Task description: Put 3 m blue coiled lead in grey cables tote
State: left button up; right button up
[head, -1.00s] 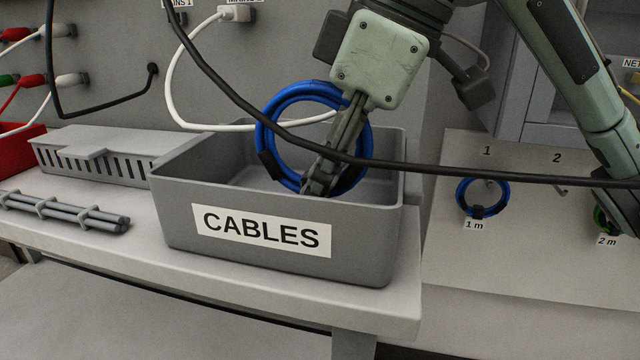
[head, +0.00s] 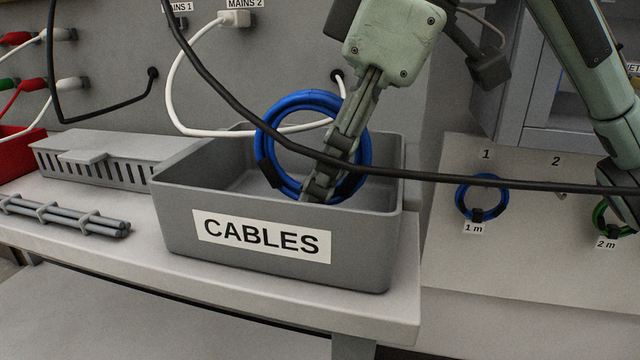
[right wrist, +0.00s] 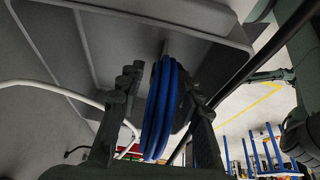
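The blue coiled lead (head: 264,140) stands upright over the open grey cables tote (head: 185,249), its lower part inside near the front wall. It has black ties; no length marking on it is readable. My right gripper (head: 325,178) reaches down from the upper right, with its fingers on the right part of the ring. In the right wrist view, the blue coil (right wrist: 160,112) lies between the two fingers of my right gripper (right wrist: 162,88), close to both tips. The front wall hides the tote's floor.
A black cable (head: 236,108) hangs across in front of the tote and arm. A grey slotted box (head: 105,165) and bundled grey rods (head: 65,213) lie left of the tote. At right, a board holds a blue 1 m lead (head: 463,199) and a green 2 m lead (head: 599,218).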

jog(key=p+v, duration=0.1)
jog(key=v, duration=0.7)
jog(key=shift+r, duration=0.35)
jog(key=shift+s+d+r, duration=0.15)
jog(key=shift+d+r, duration=0.15)
jog(key=shift+r, duration=0.2)
pick_arm(q)
jog(key=x, duration=0.3)
jog(key=shift+d+f, duration=0.1)
jog(key=shift+f, duration=0.2)
jog(key=shift+s, duration=0.1)
